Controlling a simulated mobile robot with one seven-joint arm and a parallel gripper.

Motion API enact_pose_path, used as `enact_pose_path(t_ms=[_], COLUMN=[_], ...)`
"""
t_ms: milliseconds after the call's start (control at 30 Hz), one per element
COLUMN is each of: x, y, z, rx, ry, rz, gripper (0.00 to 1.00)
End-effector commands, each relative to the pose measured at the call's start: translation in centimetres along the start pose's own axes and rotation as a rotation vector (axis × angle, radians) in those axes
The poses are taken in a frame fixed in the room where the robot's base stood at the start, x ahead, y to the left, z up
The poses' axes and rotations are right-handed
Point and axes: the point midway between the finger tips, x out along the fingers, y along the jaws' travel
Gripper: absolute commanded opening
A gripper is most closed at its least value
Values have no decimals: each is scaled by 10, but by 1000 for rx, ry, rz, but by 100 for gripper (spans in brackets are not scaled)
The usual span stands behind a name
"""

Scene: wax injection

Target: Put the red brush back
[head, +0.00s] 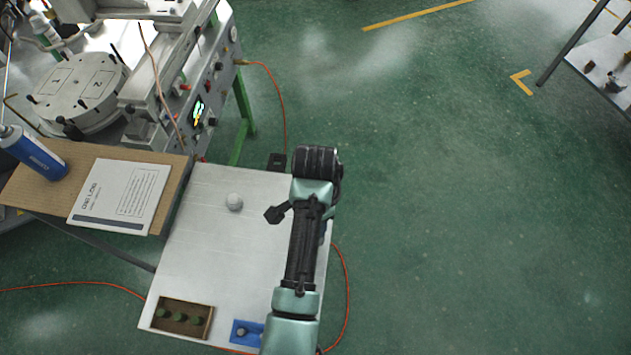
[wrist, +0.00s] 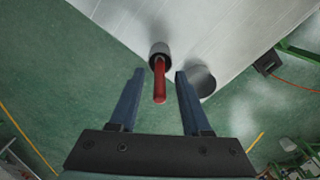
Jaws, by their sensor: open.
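The red brush (wrist: 160,88) shows in the wrist view as a red handle with a dark grey cylindrical part at its far end. I cannot tell whether that part is its head or a holder. My gripper (wrist: 160,72) is open, with one blue finger on each side of the red handle and a gap on both sides. A grey cylinder (wrist: 203,82) stands close to the right fingertip, partly hidden by it. In the head view my arm hides the brush and the fingertips.
Green floor is clear at right.

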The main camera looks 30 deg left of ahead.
Motion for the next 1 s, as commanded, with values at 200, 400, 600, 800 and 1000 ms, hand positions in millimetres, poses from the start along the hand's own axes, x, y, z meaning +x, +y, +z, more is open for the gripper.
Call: enact_pose_path(t_ms=[200,400,600,800,1000], x=[-51,-88,-95,-94,-109], y=[-2,0,0,0,-13], z=[-1,0,0,0,-17], rx=[0,0,0,0,-20], ry=[4,-1,0,0,56], rz=[-6,1,1,0,-79], gripper=[48,48,48,48,48])
